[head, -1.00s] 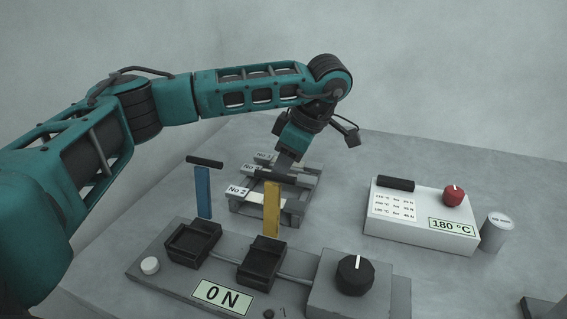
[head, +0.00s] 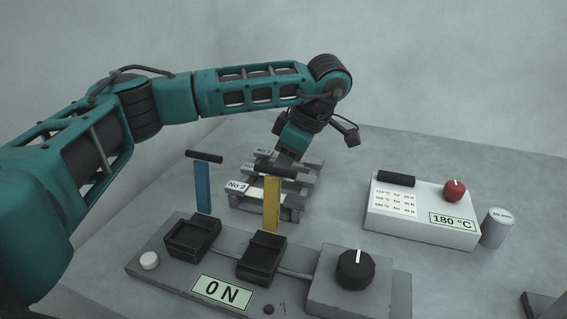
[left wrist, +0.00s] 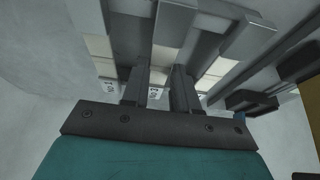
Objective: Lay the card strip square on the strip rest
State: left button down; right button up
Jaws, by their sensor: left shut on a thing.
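My left gripper (head: 286,158) reaches down at the low grey rack with numbered labels (head: 290,212) behind the press. In the left wrist view its two fingers (left wrist: 160,72) are shut, with a pale strip (left wrist: 166,57) between them. I take this to be the card strip, but its edges blend with the rack. Other pale strips (left wrist: 102,46) lie on either side in the wrist view. I cannot tell whether the held strip touches the rack or lies square. The yellow post and its dark handle partly hide the rack in the head view. My right gripper is not in view.
The press with blue post (head: 203,188), yellow post (head: 271,205), black dial (head: 355,270) and "0 N" display (head: 222,293) stands in front. A white heater box (head: 410,222) reading 180 °C and a grey cylinder (head: 497,227) stand right. The bench behind them is clear.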

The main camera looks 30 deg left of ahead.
pick_arm(q)
jog(key=shift+c, duration=1.5)
grip_release()
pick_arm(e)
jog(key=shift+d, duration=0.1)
pick_arm(q)
jog(key=shift+r+p, duration=2.45)
jog(key=shift+r, duration=0.5)
notch_tip(320, 180, up, 2)
jog(key=shift+r+p, duration=0.1)
jog(key=shift+p, duration=0.85)
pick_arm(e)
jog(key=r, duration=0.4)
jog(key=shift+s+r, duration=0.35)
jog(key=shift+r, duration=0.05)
